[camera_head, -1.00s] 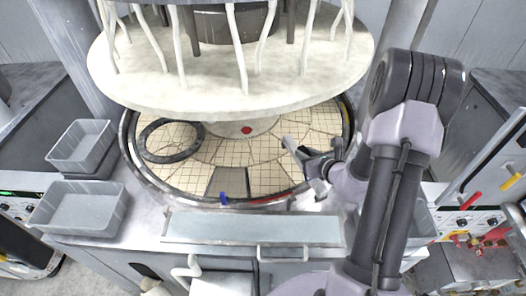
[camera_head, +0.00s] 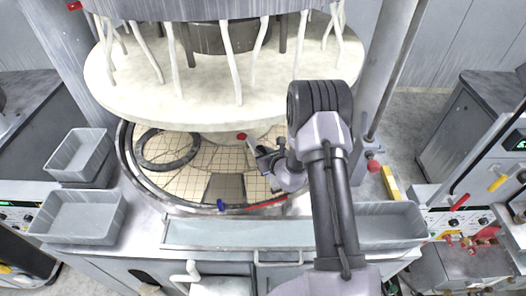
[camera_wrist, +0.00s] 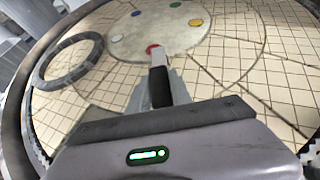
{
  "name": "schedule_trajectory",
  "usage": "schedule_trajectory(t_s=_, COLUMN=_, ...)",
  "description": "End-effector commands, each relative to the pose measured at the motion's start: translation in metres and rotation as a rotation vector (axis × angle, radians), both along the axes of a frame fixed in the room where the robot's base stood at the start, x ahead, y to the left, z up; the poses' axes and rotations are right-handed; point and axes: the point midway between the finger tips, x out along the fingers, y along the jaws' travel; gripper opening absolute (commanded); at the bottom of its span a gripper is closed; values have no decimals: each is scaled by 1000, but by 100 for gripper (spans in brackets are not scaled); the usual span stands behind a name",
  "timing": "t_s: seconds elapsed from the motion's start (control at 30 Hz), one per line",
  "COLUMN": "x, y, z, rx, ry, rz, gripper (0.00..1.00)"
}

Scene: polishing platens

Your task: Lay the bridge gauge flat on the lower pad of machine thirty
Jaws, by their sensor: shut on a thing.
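The lower pad (camera_head: 190,180) is a round cream surface with a dark grid, set inside a dark rim; it fills much of the wrist view (camera_wrist: 235,90). My gripper (camera_head: 265,158) is over the right part of this pad, under the raised upper platen (camera_head: 225,85). In the wrist view my gripper (camera_wrist: 158,95) is shut on a narrow bar with a dark body and pale far end, which I take as the bridge gauge (camera_wrist: 158,57). Its pale end (camera_head: 252,144) also shows in the head view. Whether it touches the pad is unclear.
A dark ring (camera_head: 168,149) lies on the pad's left side. The pale centre disc (camera_wrist: 160,28) has coloured dots. The upper platen hangs low over the back. Grey bins (camera_head: 75,215) stand at left, another (camera_head: 385,222) at right. A post (camera_head: 385,100) rises at right.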

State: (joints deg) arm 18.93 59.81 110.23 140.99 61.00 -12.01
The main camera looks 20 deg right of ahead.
Motion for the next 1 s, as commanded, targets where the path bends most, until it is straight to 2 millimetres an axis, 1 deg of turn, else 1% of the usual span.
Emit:
schedule_trajectory(t_s=0.17, x=1, y=0, z=1, rx=0, ry=-3, rz=-1, gripper=0)
schedule_trajectory(t_s=0.3, x=1, y=0, z=-3, rx=0, ry=-3, rz=0, gripper=0)
schedule_trajectory(t_s=0.33, x=0, y=0, z=-3, rx=0, ry=-1, rz=0, gripper=29)
schedule_trajectory(t_s=0.37, x=0, y=0, z=-3, rx=0, ry=-1, rz=0, gripper=35)
schedule_trajectory(t_s=0.4, x=0, y=0, z=-2, rx=0, ry=-1, rz=0, gripper=43)
schedule_trajectory(t_s=0.43, x=0, y=0, z=-2, rx=0, ry=-1, rz=0, gripper=47)
schedule_trajectory(t_s=0.7, x=0, y=0, z=-2, rx=0, ry=-1, rz=0, gripper=47)
schedule_trajectory(t_s=0.8, x=-1, y=0, z=4, rx=0, ry=-1, rz=0, gripper=47)
schedule_trajectory(t_s=0.87, x=-8, y=-1, z=6, rx=0, ry=-2, rz=-1, gripper=47)
schedule_trajectory(t_s=1.0, x=-36, y=-2, z=20, rx=0, ry=0, rz=-1, gripper=47)
